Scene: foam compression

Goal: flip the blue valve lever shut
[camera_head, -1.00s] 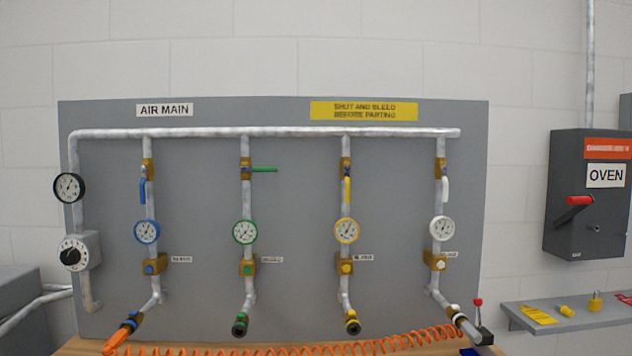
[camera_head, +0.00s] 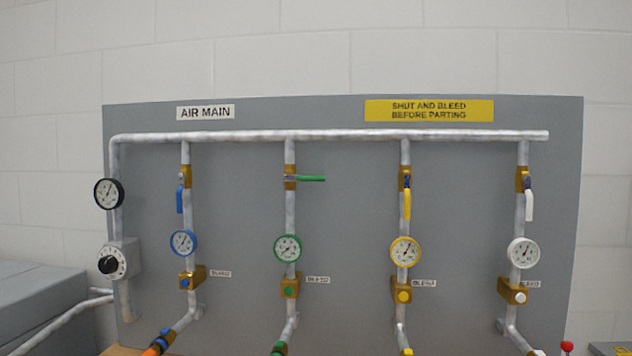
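The blue valve lever (camera_head: 180,199) hangs straight down, in line with its pipe, on the brass valve (camera_head: 186,175) of the leftmost branch. The blue gauge (camera_head: 184,243) sits below it on the same branch. A brass bleed block with a blue button (camera_head: 184,284) is lower still. An orange hose end (camera_head: 153,350) shows at the foot of this branch, cut by the picture's bottom edge. Neither of my grippers shows in the head view.
The green lever (camera_head: 312,178) points sideways to the right. The yellow lever (camera_head: 407,204) and white lever (camera_head: 529,205) hang down. A black gauge (camera_head: 108,193) and a regulator knob (camera_head: 112,264) are at the left. A grey box (camera_head: 40,300) stands at lower left.

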